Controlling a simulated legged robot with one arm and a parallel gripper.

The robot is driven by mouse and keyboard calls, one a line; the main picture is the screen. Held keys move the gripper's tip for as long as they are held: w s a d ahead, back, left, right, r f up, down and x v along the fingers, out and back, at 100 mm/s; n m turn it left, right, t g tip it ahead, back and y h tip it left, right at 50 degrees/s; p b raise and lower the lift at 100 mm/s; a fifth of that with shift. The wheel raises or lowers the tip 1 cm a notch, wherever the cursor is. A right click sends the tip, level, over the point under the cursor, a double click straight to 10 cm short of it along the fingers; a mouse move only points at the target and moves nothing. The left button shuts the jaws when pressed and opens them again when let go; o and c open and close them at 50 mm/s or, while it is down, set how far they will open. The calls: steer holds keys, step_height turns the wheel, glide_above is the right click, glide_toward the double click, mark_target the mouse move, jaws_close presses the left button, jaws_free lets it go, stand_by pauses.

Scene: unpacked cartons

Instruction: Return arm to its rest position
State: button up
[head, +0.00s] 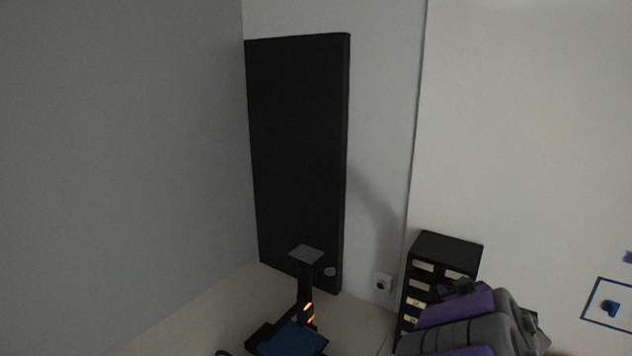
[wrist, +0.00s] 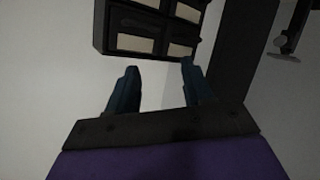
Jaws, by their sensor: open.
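My gripper (wrist: 158,88) shows in the wrist view with its two dark fingers apart and nothing between them. Beyond the fingertips is a pale surface, with the black drawer cabinet (wrist: 150,22) just past them at the top. In the head view my purple and grey arm is folded at the lower right, in front of the drawer cabinet (head: 452,247). The gripper's fingers are hard to make out there.
A tall black panel (head: 298,150) leans in the corner. In front of it stand a dark stand with a grey plate (head: 306,254) and a blue-topped item (head: 291,339). A wall socket (head: 382,283) is beside the cabinet. A blue square outline (head: 592,304) is at the right.

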steer(key=s+f+m+g+h+b, duration=0.3)
steer(key=s+m+g+h+b, duration=0.25)
steer(key=s, duration=1.15)
steer(key=s+a+f+n+g+y+b, duration=0.1)
steer(key=s+a+f+g+y, duration=0.2)
steer(key=s+a, duration=0.6)
steer(key=s+a+f+n+g+y, duration=0.1)
steer(key=s+a+f+g+y, duration=0.3)
steer(key=s+a, duration=0.5)
steer(key=s+f+g, duration=0.2)
steer(key=s+g, duration=0.1)
steer(key=s, duration=0.6)
steer(key=shift+a+f+b, duration=0.35)
steer(key=shift+a+b, duration=0.05)
